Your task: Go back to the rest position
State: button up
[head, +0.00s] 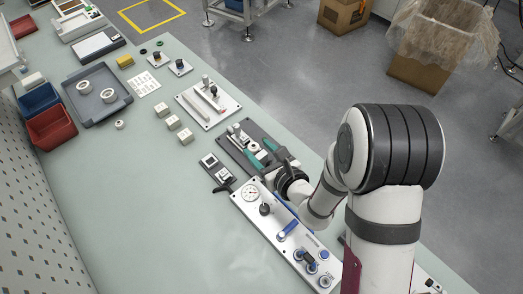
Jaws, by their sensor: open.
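My gripper (261,154), with green fingers, is open at the right middle of the head view. It is over or beside a dark plate (229,153) that carries a small metal fixture (238,138). I see nothing between the fingers, though the view is small and partly blocked. My arm comes in from the lower right and hides part of the bench behind it.
A white fixture plate (208,118), cream blocks (173,122), a grey tray (73,103) and red bin (51,127) stand further left. The lower-left bench is clear.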

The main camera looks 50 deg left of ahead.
jog(key=shift+s+d+r, duration=0.15)
jog(key=shift+d+r, duration=0.05)
jog(key=shift+d, duration=0.25)
